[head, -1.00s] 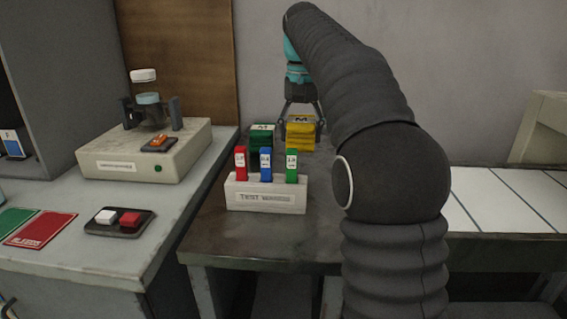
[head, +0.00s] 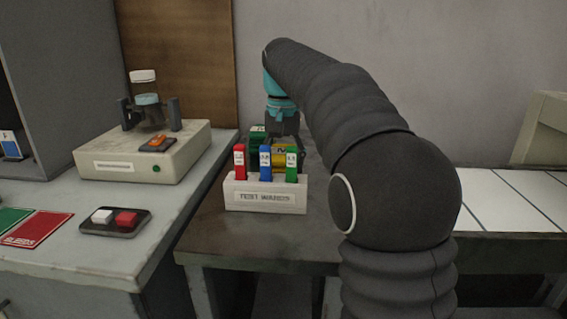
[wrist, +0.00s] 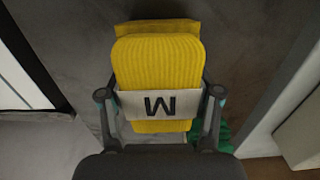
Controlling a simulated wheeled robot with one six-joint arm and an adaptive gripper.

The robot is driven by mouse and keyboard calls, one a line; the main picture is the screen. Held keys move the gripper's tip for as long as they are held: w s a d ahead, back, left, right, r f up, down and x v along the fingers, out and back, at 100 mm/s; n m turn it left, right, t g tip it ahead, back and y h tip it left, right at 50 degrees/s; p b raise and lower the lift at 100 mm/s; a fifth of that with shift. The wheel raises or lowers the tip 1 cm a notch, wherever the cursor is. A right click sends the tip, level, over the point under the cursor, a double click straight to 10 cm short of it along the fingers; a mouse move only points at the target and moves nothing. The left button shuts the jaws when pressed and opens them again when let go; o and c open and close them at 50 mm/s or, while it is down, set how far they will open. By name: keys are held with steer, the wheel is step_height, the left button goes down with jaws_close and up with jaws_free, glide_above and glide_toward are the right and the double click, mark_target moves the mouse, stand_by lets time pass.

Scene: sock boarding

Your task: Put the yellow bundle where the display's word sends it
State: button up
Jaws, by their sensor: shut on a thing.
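The yellow bundle (head: 277,149) is a folded ribbed stack with a white band, partly hidden behind the marker rack in the head view. The wrist view shows it from above (wrist: 157,62), its band bearing a black letter that looks like an upside-down M. My gripper (wrist: 159,98) is shut on the bundle, one finger at each side of the band. In the head view my gripper (head: 283,127) is above and behind the rack. I cannot tell whether the bundle touches the table. I make out no display with a readable word.
A green bundle (head: 257,131) sits close beside the yellow one. The white rack (head: 265,196) holds red, blue and green markers in front. On the left are a beige device (head: 120,165), a black button tray (head: 112,223) and a red card (head: 37,229). White panels (head: 505,205) lie right.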

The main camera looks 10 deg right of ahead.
mark_target(283, 151)
steer(key=shift+f, duration=0.15)
steer(key=o, duration=1.3)
steer(key=shift+o, duration=0.2)
step_height(283, 151, up, 10)
steer(key=p, duration=0.3)
steer(key=shift+r, duration=1.15)
